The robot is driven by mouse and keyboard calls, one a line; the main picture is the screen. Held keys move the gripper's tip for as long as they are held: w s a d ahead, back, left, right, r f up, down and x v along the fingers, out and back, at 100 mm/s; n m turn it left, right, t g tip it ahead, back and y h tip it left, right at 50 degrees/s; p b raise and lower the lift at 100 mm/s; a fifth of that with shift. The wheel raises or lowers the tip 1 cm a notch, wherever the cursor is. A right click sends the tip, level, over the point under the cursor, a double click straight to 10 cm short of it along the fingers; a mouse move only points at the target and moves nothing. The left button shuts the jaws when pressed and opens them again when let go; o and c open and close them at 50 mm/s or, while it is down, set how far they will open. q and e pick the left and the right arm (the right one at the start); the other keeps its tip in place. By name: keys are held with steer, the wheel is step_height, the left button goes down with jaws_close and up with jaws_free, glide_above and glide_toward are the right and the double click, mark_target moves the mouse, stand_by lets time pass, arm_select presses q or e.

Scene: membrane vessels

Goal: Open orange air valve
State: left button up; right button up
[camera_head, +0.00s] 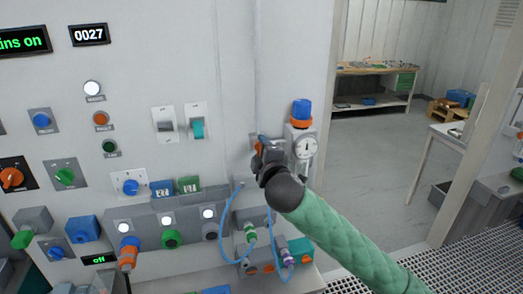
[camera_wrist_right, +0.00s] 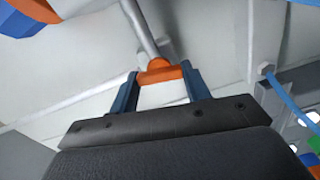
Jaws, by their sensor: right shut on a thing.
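The orange air valve handle (camera_wrist_right: 160,73) shows in the right wrist view, at the end of a grey pipe (camera_wrist_right: 140,30). The two blue fingers of my right gripper (camera_wrist_right: 161,82) stand on either side of it and are shut on it. In the head view my right gripper (camera_head: 263,147) is at the wall panel, just left of the pressure gauge (camera_head: 306,147). There the gripper hides most of the valve. My left gripper is in neither view.
A regulator with a blue knob (camera_head: 302,108) and orange ring stands right beside my right gripper. Blue hoses (camera_head: 226,212) hang below it. The panel on the left carries several switches, knobs and lamps. Open floor (camera_head: 375,150) and a workbench (camera_head: 377,70) lie to the right.

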stand_by(0.5)
steer(key=o, duration=1)
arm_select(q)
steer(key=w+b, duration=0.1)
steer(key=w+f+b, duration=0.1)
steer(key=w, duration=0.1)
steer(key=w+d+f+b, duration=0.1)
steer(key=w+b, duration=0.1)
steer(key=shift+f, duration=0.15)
arm_select(e)
steer(key=v, duration=0.7)
steer(key=shift+s, duration=0.35)
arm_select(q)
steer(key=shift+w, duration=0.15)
arm_select(e)
steer(key=shift+f, duration=0.1)
